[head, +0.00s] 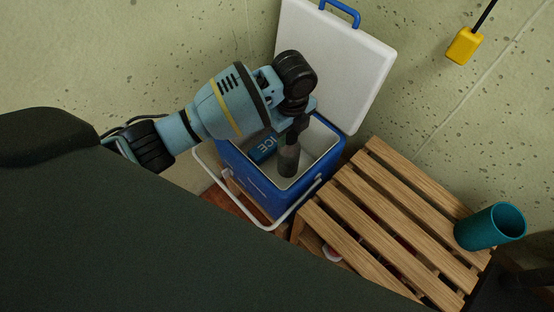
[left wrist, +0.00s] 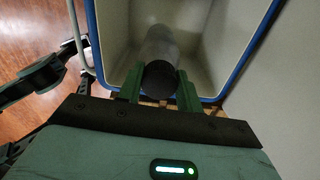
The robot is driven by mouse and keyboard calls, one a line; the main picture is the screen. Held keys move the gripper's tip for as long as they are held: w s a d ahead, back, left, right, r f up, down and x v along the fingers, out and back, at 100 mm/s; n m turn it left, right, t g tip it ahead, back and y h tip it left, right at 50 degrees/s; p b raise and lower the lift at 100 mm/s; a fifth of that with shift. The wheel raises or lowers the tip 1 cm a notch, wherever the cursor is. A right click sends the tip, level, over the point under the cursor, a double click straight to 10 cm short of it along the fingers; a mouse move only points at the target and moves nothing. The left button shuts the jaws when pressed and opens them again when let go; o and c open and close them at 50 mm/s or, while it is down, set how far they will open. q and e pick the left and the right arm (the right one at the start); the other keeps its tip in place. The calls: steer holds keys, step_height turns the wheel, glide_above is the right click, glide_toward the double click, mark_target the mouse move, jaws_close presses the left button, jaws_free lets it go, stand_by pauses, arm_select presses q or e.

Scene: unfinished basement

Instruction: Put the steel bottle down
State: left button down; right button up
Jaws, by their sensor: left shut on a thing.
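The steel bottle (head: 288,161) is a grey cylinder inside the open blue cooler (head: 262,196) in the head view. In the left wrist view the bottle (left wrist: 161,47) shows its dark cap (left wrist: 160,75) toward the camera, and its body reaches down into the pale interior. My left gripper (head: 298,128) points down into the cooler, with its green fingers on both sides of the cap, shut on the bottle. I cannot tell whether the bottle's base touches the cooler floor. My right gripper is not in view.
A blue ice pack (head: 263,149) lies in the cooler beside the bottle. The white lid (head: 335,62) stands open behind. A slatted wooden crate (head: 385,215) with a teal cup (head: 490,227) is at the right. A yellow box (head: 464,46) hangs from a cord.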

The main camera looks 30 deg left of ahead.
mark_target(289, 146)
arm_select(q)
step_height(289, 146, down, 6)
steer(key=shift+r+b, duration=0.1)
steer(key=shift+b, duration=0.65)
steer(key=shift+f, duration=0.25)
step_height(289, 146, down, 4)
steer(key=shift+r+b, duration=0.25)
steer(key=shift+b, duration=0.3)
steer(key=shift+f, duration=0.15)
